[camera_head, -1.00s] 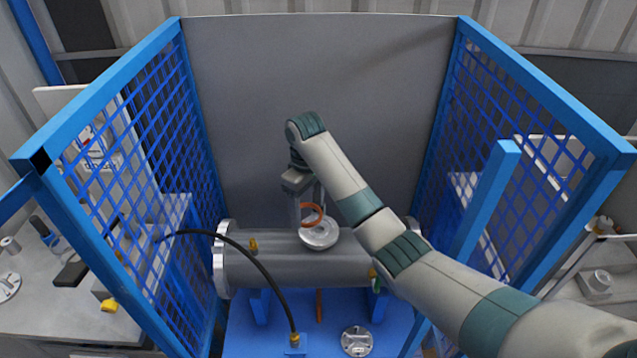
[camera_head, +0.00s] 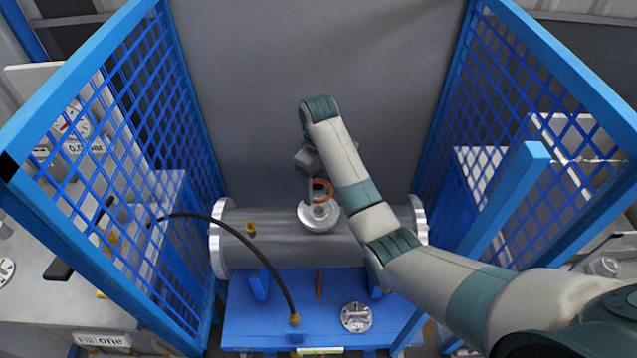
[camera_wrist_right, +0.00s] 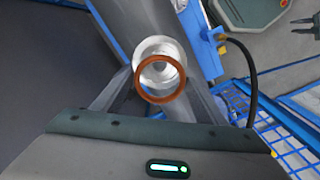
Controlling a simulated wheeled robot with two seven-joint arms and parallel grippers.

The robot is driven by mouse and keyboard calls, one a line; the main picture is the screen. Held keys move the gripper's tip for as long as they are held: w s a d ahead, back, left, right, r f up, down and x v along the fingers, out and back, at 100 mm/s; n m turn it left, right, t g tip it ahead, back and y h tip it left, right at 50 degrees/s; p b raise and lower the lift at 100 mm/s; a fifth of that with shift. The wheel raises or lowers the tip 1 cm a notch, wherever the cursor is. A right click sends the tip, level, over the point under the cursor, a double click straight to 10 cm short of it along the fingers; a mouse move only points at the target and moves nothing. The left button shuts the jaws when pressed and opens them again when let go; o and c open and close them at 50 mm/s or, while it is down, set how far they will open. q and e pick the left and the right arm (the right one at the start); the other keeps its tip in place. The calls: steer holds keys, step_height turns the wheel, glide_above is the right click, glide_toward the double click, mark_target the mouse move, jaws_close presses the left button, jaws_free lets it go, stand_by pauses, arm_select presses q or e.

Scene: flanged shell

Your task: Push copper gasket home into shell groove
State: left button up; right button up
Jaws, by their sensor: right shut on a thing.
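The copper gasket (camera_head: 322,190) is an orange-brown ring. It shows best in the right wrist view (camera_wrist_right: 142,91), in front of the shell's flanged mouth. My right gripper (camera_head: 316,186) is shut on the gasket and holds it over the shell's top flange (camera_head: 318,216). Whether the ring touches the flange I cannot tell. The shell (camera_head: 280,240) is a grey horizontal cylinder with bright end flanges. The groove itself cannot be made out, as the ring covers part of the flange face in the wrist view (camera_wrist_right: 160,50).
Blue mesh guards (camera_head: 130,120) stand on both sides, with a grey panel (camera_head: 310,60) behind. A black hose (camera_head: 250,250) arches over the shell's left part. A round metal cover (camera_head: 356,317) lies on the blue base (camera_head: 260,325).

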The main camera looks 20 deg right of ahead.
steer(key=shift+d, duration=0.1)
steer(key=b, duration=0.2)
glide_above(319, 211)
steer(key=shift+w+f, duration=0.1)
steer(key=shift+f, duration=2.8)
steer(key=shift+p, duration=1)
steer(key=shift+f+b, duration=0.45)
steer(key=shift+f, duration=0.8)
steer(key=o, duration=1.3)
steer(key=shift+r, duration=0.1)
